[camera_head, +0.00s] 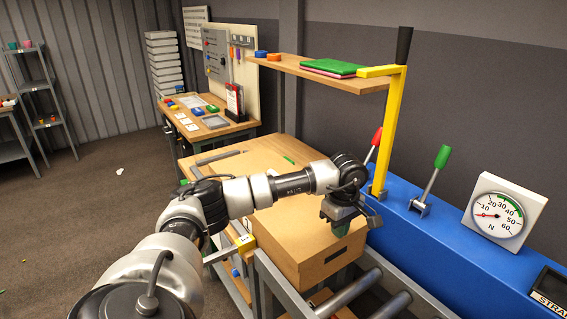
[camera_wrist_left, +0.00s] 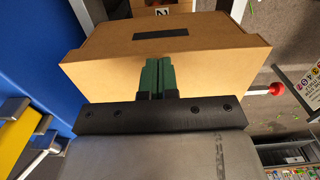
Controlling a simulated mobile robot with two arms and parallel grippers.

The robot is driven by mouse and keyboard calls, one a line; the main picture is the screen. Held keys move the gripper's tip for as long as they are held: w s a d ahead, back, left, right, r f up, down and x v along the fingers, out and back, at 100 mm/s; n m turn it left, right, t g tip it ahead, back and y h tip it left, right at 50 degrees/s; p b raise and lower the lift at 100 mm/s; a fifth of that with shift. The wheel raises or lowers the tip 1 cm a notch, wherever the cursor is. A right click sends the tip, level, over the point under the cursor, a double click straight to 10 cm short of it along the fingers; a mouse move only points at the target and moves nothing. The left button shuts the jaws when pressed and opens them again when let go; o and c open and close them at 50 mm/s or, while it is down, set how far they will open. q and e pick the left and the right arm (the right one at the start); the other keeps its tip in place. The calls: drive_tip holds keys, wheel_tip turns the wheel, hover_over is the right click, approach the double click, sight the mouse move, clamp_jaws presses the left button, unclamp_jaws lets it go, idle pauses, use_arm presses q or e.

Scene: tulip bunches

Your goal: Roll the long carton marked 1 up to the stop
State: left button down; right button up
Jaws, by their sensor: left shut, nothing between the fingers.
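A brown cardboard carton (camera_head: 300,240) sits on a grey roller conveyor, with a dark slot on its near face. No number 1 shows on it, so I cannot tell whether it is carton 1. I cannot clearly identify the stop. My right gripper is not in view.
Bare rollers (camera_head: 350,291) lie in front of the carton. To the right is a blue bench (camera_head: 420,240) with a yellow post (camera_head: 389,135), a green-handled lever (camera_head: 441,157) and a dial gauge (camera_head: 498,216). A wooden shelf (camera_head: 325,76) overhangs behind my arm.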

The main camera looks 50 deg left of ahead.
sight(318, 222)
use_arm(q)
drive_tip(key=a, duration=0.2)
drive_tip(key=a+b, duration=0.1)
drive_tip(key=a, duration=0.4)
drive_tip(key=shift+w+a, duration=0.3)
drive_tip(key=shift+a, duration=0.05)
drive_tip(key=a, duration=0.8)
drive_tip(key=w+a+b, duration=0.1)
drive_tip(key=a, duration=0.3)
drive_tip(key=shift+a, duration=0.2)
drive_tip(key=shift+w+a+b, duration=0.15)
drive_tip(key=shift+a+b, duration=0.35)
drive_tip(key=shift+a, duration=1.55)
drive_tip(key=shift+r, duration=0.1)
